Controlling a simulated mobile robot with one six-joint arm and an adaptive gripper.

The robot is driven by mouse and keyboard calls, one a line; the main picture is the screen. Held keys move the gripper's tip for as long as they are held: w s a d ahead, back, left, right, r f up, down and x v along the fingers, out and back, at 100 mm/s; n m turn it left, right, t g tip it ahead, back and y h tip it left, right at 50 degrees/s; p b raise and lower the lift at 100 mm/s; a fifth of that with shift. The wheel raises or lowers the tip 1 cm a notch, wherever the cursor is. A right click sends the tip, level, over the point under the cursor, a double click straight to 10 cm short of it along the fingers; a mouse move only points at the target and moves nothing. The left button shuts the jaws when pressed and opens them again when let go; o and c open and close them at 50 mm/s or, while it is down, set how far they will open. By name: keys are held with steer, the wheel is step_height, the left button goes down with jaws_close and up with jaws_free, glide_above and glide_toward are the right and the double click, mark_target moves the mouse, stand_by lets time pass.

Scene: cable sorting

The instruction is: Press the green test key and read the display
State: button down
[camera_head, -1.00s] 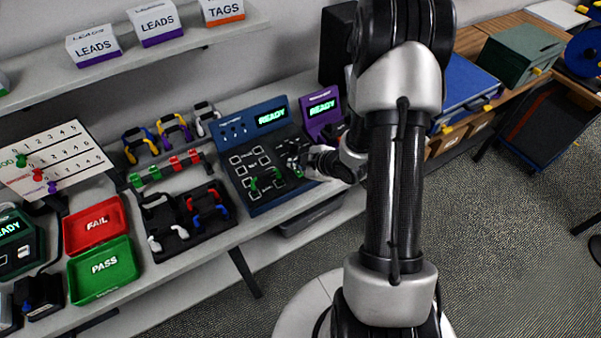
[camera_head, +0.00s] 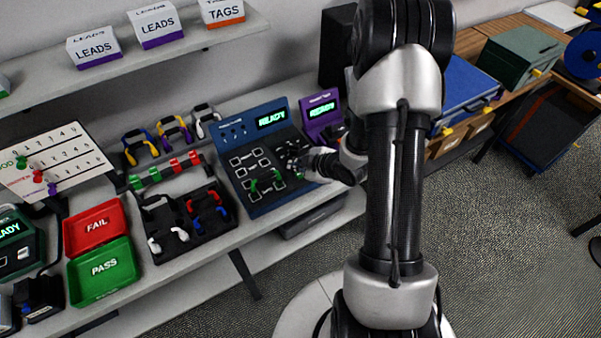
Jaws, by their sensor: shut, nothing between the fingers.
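The blue tester (camera_head: 236,130) stands on the bench with its display (camera_head: 271,119) lit in green; the smeared text looks like READY. A green lead (camera_head: 266,183) sits across the sockets of its black top plate. My gripper (camera_head: 293,160) is shut and empty, low over the right part of this plate. I cannot tell whether it touches the plate. The green test key cannot be made out; the gripper may hide it. A purple tester (camera_head: 318,103) stands to the right, its display also lit and smeared.
A black tray (camera_head: 172,244) with several leads lies left of the blue tester. Further left are the green PASS bin (camera_head: 103,290), the red FAIL bin (camera_head: 74,232) and a white peg board (camera_head: 52,160). A shelf (camera_head: 190,40) with boxes hangs above.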

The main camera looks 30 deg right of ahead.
mark_target(299, 175)
steer(key=shift+f+b, duration=0.45)
steer(key=shift+b, duration=0.1)
steer(key=shift+f+b, duration=0.35)
steer(key=shift+b, duration=0.05)
stand_by(0.5)
steer(key=shift+r, duration=0.15)
stand_by(0.3)
steer(key=shift+r+p, duration=0.6)
steer(key=shift+r, duration=0.05)
steer(key=shift+r+p, duration=1.95)
steer(key=shift+r, duration=0.55)
